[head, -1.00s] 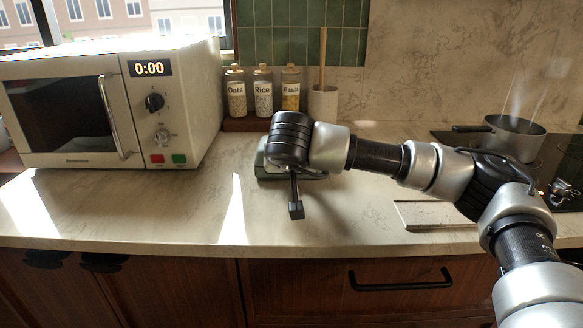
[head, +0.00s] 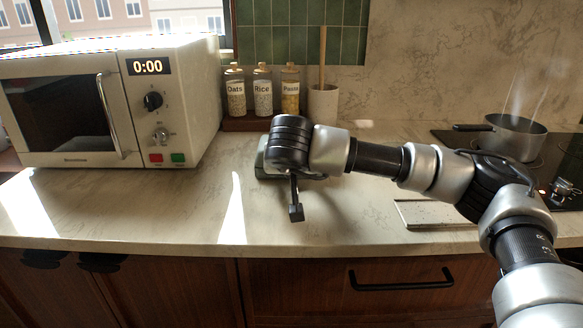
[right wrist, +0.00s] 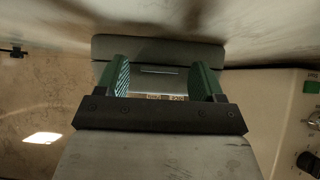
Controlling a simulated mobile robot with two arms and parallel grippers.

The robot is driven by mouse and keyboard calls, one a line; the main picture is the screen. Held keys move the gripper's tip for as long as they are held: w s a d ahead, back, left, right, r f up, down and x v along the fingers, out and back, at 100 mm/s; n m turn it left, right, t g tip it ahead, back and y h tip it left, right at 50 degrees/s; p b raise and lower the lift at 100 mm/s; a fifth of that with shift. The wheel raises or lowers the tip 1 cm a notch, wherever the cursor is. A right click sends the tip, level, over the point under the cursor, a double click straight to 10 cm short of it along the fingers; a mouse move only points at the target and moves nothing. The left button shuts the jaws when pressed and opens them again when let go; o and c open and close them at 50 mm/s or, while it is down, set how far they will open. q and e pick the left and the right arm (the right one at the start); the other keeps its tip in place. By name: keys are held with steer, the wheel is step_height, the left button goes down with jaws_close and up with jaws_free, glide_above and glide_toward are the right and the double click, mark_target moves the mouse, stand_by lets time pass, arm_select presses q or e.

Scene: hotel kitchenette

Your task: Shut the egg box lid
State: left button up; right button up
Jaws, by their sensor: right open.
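The grey-green egg box (head: 261,160) lies on the counter in front of the jars, mostly hidden behind my right wrist in the head view. In the right wrist view, the grey egg box (right wrist: 158,48) spans the space beyond my right gripper (right wrist: 160,68). The gripper's two green fingers stand apart with nothing held between them. Part of a printed label shows low between the fingers. I cannot tell how far the lid is open or whether the fingers touch it. My left gripper is out of view.
A microwave (head: 110,105) stands at left. Oats (head: 235,95), rice (head: 262,95) and pasta (head: 290,95) jars and a utensil pot (head: 323,102) stand behind the box. A pan (head: 515,135) sits on the hob at right. The front counter (head: 180,215) is mostly clear.

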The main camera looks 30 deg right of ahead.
steer(key=v, duration=1.1)
steer(key=shift+f, duration=0.1)
